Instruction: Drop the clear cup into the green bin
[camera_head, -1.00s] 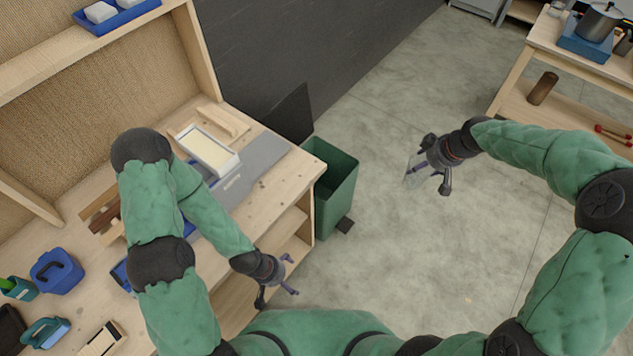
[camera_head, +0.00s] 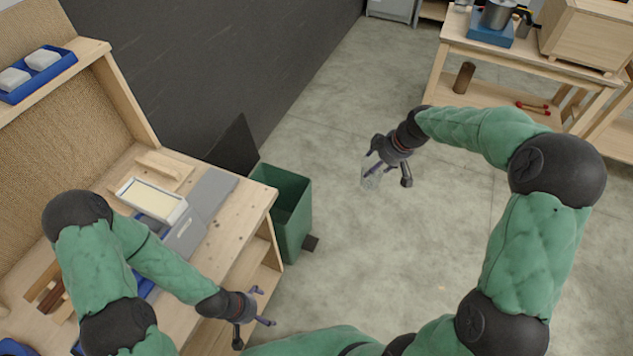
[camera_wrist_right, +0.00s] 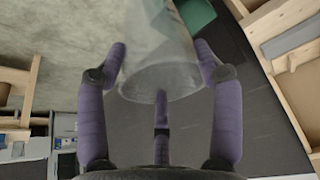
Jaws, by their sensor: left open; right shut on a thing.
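The clear cup (camera_head: 371,176) is held by my right gripper (camera_head: 387,172) above the floor, to the right of the green bin. In the right wrist view the clear cup (camera_wrist_right: 160,60) sits between the purple fingers of my right gripper (camera_wrist_right: 160,75), which is shut on it. The green bin (camera_head: 287,213) stands open on the floor beside the workbench's right end, and a corner of the green bin (camera_wrist_right: 196,14) shows at the top of the wrist view. My left gripper (camera_head: 256,309) is open and empty, in front of the workbench edge.
The wooden workbench (camera_head: 228,222) holds a white-rimmed tray (camera_head: 152,198). A dark panel (camera_head: 233,150) stands behind the bin. A wooden table (camera_head: 540,62) with a pot (camera_head: 497,14) is at the back right.

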